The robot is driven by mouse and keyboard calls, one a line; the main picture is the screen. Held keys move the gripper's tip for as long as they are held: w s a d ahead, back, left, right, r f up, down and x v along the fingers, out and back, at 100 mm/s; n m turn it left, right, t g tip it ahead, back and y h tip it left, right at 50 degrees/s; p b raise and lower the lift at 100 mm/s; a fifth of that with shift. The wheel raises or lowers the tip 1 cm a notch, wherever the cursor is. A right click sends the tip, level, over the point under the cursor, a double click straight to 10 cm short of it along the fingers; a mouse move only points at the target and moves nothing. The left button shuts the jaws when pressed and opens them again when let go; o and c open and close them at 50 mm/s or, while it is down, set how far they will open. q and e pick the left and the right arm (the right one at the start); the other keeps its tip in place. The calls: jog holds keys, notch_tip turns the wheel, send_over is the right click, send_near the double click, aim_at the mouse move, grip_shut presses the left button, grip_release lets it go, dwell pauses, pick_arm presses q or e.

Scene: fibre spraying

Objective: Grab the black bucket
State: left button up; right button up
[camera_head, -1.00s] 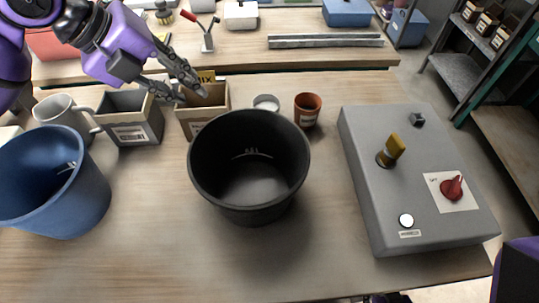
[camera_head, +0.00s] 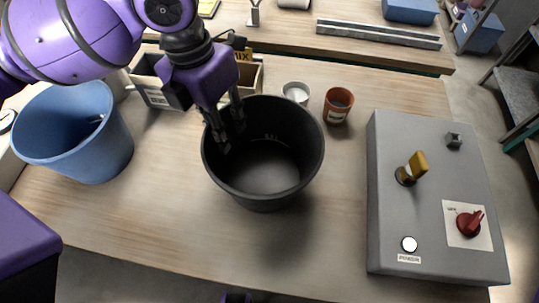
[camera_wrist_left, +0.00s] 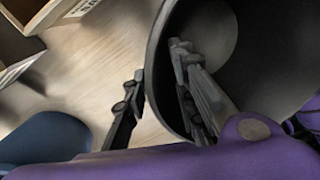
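The black bucket (camera_head: 262,190) stands upright on the table in the middle of the head view; it fills the right of the left wrist view (camera_wrist_left: 165,45). My left gripper (camera_head: 231,135) is at the bucket's left rim, pointing down. In the left wrist view my left gripper (camera_wrist_left: 157,68) is open, with the bucket wall between its fingers. One finger is inside the bucket and the other outside, close to the wall. I cannot tell whether either finger touches it. My right gripper cannot be made out.
A blue bucket (camera_head: 85,150) stands at the left. Behind the black bucket are a grey bin (camera_head: 158,92), a cardboard box (camera_head: 256,78), a white cup (camera_head: 297,92) and a terracotta pot (camera_head: 338,104). A grey control box (camera_head: 430,220) is at the right.

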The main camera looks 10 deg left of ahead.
pick_arm(q)
jog(key=f, duration=0.3)
jog(key=shift+s+d+f, duration=0.15)
jog(key=shift+s, duration=0.05)
grip_shut()
